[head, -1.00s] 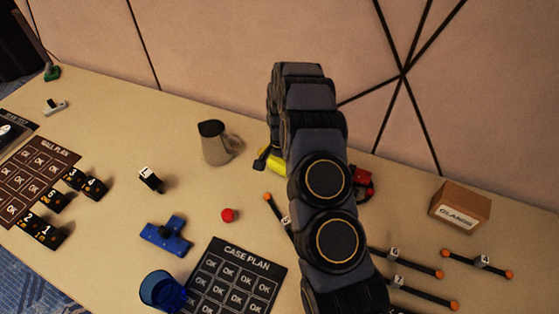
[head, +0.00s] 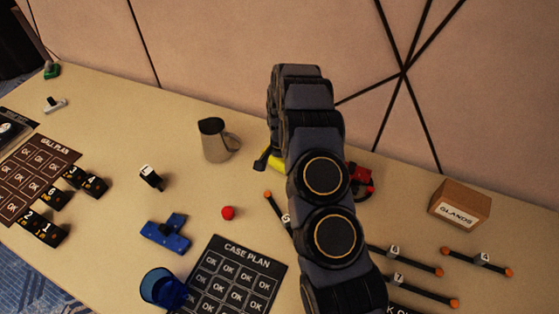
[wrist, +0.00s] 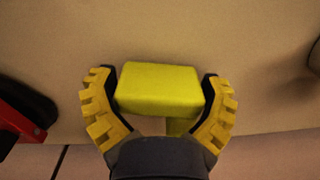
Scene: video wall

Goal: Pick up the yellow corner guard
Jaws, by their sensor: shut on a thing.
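The yellow corner guard (wrist: 160,88) sits between the two fingers of my gripper (wrist: 160,105) in the wrist view. The fingers have yellow ridged pads and press on its left and right sides. In the head view a small part of the yellow corner guard (head: 275,161) shows left of my arm, near the back of the table. A dark fingertip of my gripper (head: 262,160) shows beside it. My arm hides the rest. I cannot tell whether the guard touches the table.
A grey pitcher (head: 216,142) stands left of my gripper. A red object (head: 361,178) lies close on the right, partly behind my arm. A red ball (head: 228,213), a blue piece (head: 166,233) and a cardboard box (head: 459,204) are farther off. The wall rises behind.

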